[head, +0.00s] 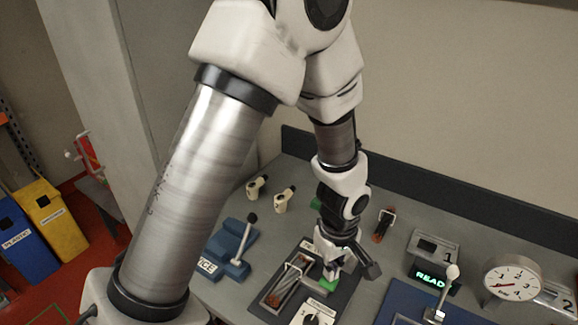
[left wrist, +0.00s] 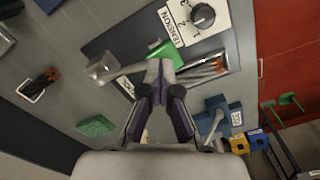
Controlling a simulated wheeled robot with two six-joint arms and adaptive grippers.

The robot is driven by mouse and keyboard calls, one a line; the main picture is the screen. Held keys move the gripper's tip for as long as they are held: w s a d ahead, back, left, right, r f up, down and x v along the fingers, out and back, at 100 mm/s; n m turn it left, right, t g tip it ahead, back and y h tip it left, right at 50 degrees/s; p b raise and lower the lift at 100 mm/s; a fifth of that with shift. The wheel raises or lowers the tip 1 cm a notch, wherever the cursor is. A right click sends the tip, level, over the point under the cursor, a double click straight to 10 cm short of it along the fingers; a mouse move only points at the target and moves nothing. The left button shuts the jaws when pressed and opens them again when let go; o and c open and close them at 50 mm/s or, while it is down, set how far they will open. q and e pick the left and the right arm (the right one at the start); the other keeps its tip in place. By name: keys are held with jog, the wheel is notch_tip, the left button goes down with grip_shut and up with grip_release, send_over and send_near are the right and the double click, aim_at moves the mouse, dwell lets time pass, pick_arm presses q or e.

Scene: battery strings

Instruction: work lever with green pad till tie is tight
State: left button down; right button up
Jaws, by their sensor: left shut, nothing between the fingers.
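My left gripper (head: 332,268) is shut and empty, low over the black base plate of the tie tool. In the left wrist view its fingertips (left wrist: 160,72) lie just beside the green pad (left wrist: 165,53), close to or touching it; I cannot tell which. The pad (head: 328,284) is partly hidden by the gripper in the head view. A pale lever bar (left wrist: 128,72) runs to a metal block at left. A cable bundle (left wrist: 203,71) lies in a tray beside the pad. The tension dial (left wrist: 203,15) stands on a white numbered plate. The tie itself is too small to make out.
A blue stand with a black-knobbed lever (head: 236,247) is left of the tool. A box with a lit green display (head: 433,275) and a round gauge (head: 513,278) stand at right. Another clamped bundle (head: 383,224) lies behind. A dark ledge edges the bench's back.

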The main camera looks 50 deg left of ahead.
pick_arm(q)
jog(key=shift+s+f+b, duration=0.2)
jog(key=shift+f+b, duration=1.1)
jog(key=shift+f, duration=0.55)
jog(key=r+p, duration=0.6)
jog(key=r, duration=0.1)
jog(key=w+r+p, duration=0.1)
jog(key=r+p, duration=0.2)
jog(key=shift+a+r, duration=0.1)
jog(key=shift+r, duration=0.05)
jog(key=shift+w, duration=0.1)
